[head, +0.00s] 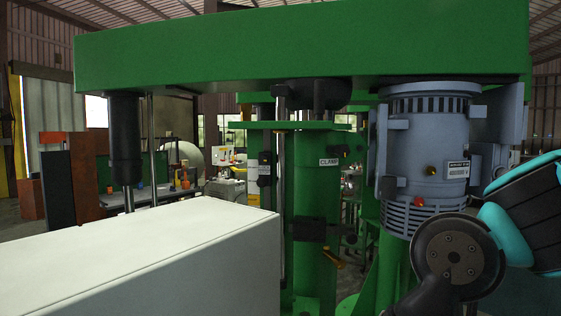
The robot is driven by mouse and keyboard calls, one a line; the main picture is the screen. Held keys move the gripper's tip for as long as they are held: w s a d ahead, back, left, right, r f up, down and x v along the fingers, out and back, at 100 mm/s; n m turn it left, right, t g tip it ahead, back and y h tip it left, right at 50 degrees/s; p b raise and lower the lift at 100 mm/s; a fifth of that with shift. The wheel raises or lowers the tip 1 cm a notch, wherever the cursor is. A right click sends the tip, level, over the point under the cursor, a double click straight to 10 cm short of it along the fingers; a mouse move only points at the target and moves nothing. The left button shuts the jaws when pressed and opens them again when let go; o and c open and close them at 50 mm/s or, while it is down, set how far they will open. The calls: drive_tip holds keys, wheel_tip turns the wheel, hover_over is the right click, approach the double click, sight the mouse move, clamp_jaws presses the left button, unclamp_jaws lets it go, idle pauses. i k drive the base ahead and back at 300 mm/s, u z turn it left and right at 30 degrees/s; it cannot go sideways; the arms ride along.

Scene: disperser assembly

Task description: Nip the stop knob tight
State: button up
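The green disperser stands ahead in the head view, with a long top beam (300,45) and a green column (316,200). A small plate on the column reads "CLAMP" (329,162). Below it a dark block (311,229) sits on the column, with a small orange-yellow handle (333,257) under its right side. I cannot tell which part is the stop knob; no part is clearly marked so. My arm's dark joint and teal links show at the lower right, in front of the machine. My gripper is outside the picture.
A grey motor (428,150) with a red part (418,202) hangs under the beam at right. A black shaft housing (125,140) hangs at left. A large white box-shaped surface (130,250) covers the lower left. Benches and boards stand behind.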

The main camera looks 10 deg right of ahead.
sight(263, 159)
drive_tip(key=z, duration=0.2)
drive_tip(key=i, duration=1)
drive_tip(key=u, duration=0.4)
